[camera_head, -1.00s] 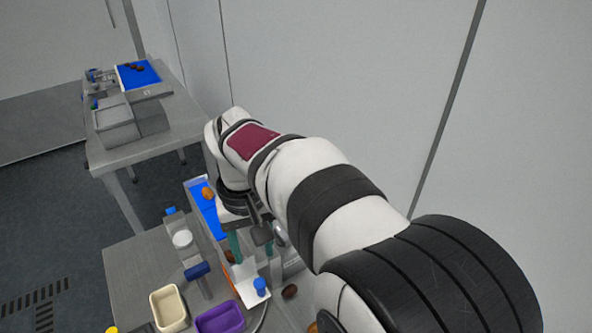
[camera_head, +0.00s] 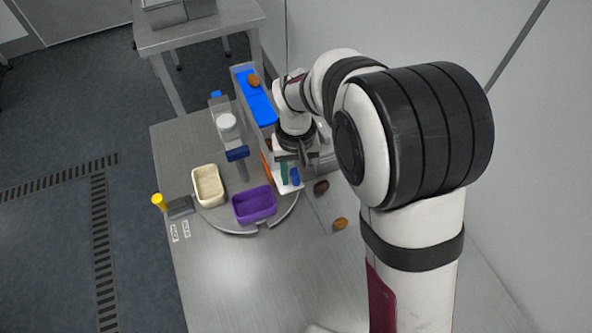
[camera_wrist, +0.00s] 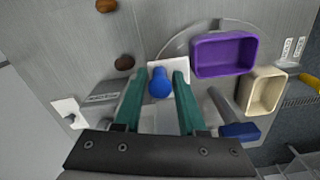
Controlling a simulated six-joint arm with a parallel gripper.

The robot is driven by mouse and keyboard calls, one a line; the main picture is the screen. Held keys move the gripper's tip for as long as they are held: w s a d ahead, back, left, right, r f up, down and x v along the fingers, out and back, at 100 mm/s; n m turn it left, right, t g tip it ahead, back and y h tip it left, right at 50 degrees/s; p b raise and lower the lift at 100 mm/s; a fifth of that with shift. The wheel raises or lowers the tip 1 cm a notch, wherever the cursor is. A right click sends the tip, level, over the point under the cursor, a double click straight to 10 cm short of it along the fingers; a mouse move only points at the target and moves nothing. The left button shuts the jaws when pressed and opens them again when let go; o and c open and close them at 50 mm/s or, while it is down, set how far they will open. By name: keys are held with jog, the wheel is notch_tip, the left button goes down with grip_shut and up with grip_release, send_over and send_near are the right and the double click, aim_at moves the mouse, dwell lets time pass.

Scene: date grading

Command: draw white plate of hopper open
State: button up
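The white plate (camera_head: 283,187) sticks out at the near end of the hopper (camera_head: 243,89), with a blue knob (camera_head: 295,177) standing on it. In the wrist view, the white plate (camera_wrist: 181,65) and its blue knob (camera_wrist: 160,83) show between the two teal fingers. My gripper (camera_wrist: 162,75) is open, with a finger on each side of the knob and a gap on both sides. In the head view my gripper (camera_head: 291,168) is right at the knob; its wrist hides part of the hopper. I cannot tell the exact height of the fingertips over the plate.
A purple tray (camera_head: 254,218) and a cream tray (camera_head: 209,203) stand left of the plate. A blue-handled part (camera_head: 237,154) is close by. Brown dates (camera_head: 321,186) lie to the right. The table front (camera_head: 235,290) is clear.

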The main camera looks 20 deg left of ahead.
grip_shut()
